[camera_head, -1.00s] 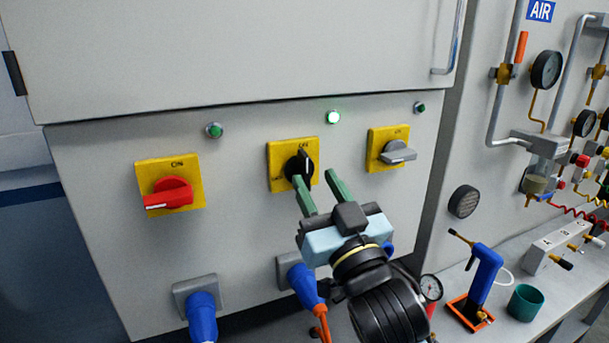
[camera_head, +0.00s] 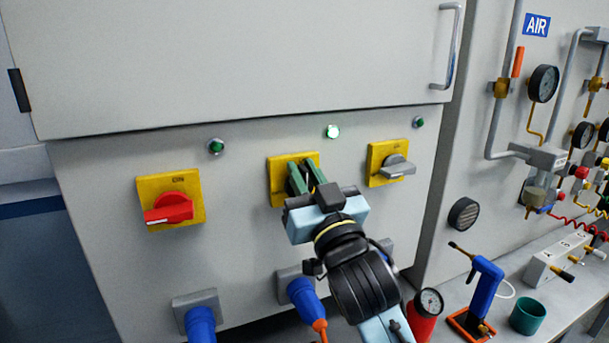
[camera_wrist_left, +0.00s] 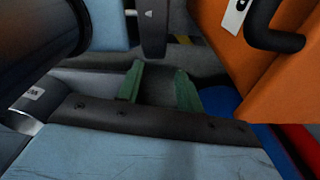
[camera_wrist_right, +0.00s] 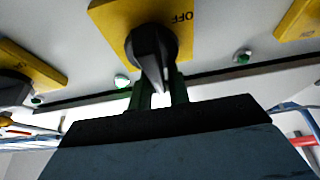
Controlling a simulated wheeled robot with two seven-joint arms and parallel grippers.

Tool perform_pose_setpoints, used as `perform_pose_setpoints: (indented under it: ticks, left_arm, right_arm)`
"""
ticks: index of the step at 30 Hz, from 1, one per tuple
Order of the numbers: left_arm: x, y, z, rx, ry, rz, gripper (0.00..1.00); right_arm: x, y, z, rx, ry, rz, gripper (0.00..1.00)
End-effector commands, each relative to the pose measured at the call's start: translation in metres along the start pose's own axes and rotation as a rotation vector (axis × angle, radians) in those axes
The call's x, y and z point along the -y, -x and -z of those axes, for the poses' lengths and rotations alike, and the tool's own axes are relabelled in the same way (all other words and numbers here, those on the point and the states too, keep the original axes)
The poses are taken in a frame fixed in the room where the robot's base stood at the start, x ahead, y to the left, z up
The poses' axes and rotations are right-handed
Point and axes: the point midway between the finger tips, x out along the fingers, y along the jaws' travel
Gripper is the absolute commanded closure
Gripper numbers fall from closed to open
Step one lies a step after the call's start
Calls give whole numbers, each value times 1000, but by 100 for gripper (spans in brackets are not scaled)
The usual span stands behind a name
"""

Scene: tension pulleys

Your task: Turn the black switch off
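The black switch (camera_wrist_right: 150,50) is a knob on a yellow plate (camera_head: 273,183), the middle of three on the grey cabinet. Its handle points up, away from the OFF lettering seen in the right wrist view. My right gripper (camera_head: 304,174) is at the knob, its green fingers on either side of the handle and drawn close around it; they partly hide the knob in the head view. The green lamp (camera_head: 333,132) above it is lit. My left gripper (camera_wrist_left: 160,88) is open and empty, seen only in the left wrist view.
A red switch (camera_head: 168,209) is to the left and a grey switch (camera_head: 397,167) to the right. Blue plugs (camera_head: 301,293) sit in sockets below. The bench at right holds a blue tool (camera_head: 483,286) and a green cup (camera_head: 527,316).

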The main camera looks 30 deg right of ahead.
Motion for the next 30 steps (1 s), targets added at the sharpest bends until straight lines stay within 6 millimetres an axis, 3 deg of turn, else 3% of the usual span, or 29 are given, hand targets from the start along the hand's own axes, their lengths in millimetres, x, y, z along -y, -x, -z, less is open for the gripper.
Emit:
perform_pose_setpoints:
  ticks: [3,14,30]
  left_arm:
    - [0,0,0,0,0,0,64]
    - [1,6,1,-1,0,1,64]
    - [2,56,7,-3,1,1,64]
  right_arm:
    - [0,0,-2,7,0,0,100]
    - [1,0,-4,13,45,19,100]
    - [11,0,-6,22,440,186,100]
